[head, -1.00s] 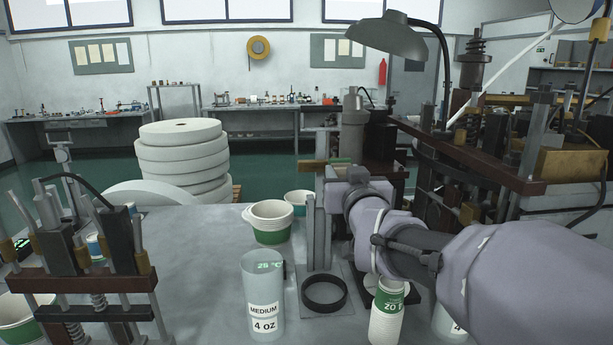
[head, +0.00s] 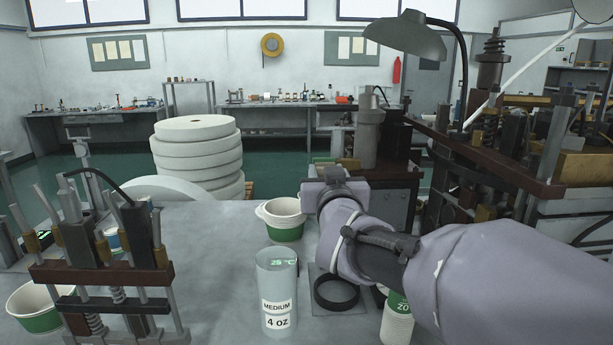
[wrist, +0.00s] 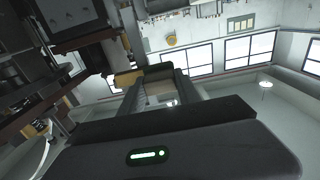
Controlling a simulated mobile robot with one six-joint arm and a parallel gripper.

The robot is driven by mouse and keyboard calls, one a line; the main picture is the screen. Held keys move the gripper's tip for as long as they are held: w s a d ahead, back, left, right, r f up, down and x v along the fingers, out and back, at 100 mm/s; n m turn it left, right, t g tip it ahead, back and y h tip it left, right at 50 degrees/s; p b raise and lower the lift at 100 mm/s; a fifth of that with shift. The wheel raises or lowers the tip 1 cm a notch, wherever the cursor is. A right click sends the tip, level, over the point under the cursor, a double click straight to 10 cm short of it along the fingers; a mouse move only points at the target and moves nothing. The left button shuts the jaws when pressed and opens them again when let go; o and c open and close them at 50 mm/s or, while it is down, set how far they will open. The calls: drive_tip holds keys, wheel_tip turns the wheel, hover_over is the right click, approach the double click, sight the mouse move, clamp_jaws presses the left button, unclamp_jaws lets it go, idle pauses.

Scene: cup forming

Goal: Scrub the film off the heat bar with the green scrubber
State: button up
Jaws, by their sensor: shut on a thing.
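My gripper (wrist: 157,80) shows in the wrist view, its dark fingers shut on a tan block (wrist: 129,78), which I take for the scrubber; no green face shows there. In the head view my wrist hides most of the gripper, and a small olive-green edge (head: 322,160) shows just past it. The gripper is held above the far side of the grey table. I cannot single out the heat bar or any film on it. A dark crossbar (head: 110,303) sits on the post-and-spring rig at the left, well apart from my gripper.
A clear cylinder marked MEDIUM 4 OZ (head: 277,290), a white-green tub (head: 283,220) and a black ring (head: 337,291) stand near my arm. A paper cup (head: 397,322) is partly under it. A brown-framed machine (head: 490,165) and lamp (head: 405,38) crowd the right.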

drive_tip(key=shift+d+f, duration=0.1)
drive_tip(key=shift+d, duration=3.35)
drive_tip(key=shift+a+p, duration=0.8)
drive_tip(key=shift+a, duration=3.25)
drive_tip(key=shift+d+b, duration=0.3)
drive_tip(key=shift+b, duration=0.05)
drive_tip(key=shift+d+b, duration=0.3)
drive_tip(key=shift+d, duration=3.4)
drive_tip(key=shift+a+p, duration=0.65)
drive_tip(key=shift+a, duration=3.35)
